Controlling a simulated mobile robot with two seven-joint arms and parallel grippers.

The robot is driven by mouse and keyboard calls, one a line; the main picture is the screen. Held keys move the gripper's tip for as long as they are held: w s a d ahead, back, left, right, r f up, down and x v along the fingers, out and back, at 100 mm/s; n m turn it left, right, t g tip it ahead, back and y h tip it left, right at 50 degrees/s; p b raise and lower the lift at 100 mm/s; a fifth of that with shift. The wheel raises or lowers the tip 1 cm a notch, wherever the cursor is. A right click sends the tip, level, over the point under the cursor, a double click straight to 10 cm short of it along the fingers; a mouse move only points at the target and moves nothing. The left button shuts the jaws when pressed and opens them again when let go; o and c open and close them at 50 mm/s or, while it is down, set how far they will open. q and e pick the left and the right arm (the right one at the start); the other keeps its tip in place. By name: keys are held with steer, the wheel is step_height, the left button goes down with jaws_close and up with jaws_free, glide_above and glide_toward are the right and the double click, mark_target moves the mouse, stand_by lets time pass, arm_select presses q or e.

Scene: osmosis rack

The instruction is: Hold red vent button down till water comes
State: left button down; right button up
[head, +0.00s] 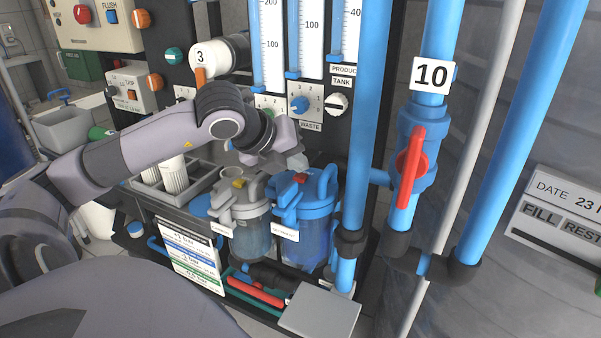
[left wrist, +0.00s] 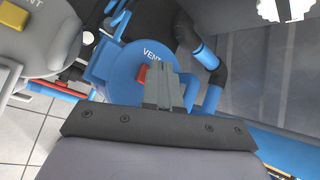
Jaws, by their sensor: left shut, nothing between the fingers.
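The red vent button (head: 300,178) sits on the lid of the blue filter housing (head: 318,185), low in the middle of the head view. In the left wrist view the red button (left wrist: 142,75) shows beside the word VENT on the blue lid (left wrist: 118,68). My left gripper (head: 298,163) is shut and empty, just above that lid. In the left wrist view its fingertips (left wrist: 159,68) overlap the button's right side; I cannot tell whether they touch it. The housing's bowl (head: 305,240) looks blue; I cannot make out water in it. My right gripper is out of view.
A grey housing with a yellow button (head: 239,183) stands close on the left. Blue pipes (head: 362,120) rise close on the right, with a red valve handle (head: 411,160).

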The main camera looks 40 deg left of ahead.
mark_target(296, 177)
arm_select(q)
steer(key=shift+r, duration=0.45)
steer(key=shift+r, duration=0.1)
step_height(296, 177, up, 5)
steer(key=p, duration=0.4)
stand_by(0.5)
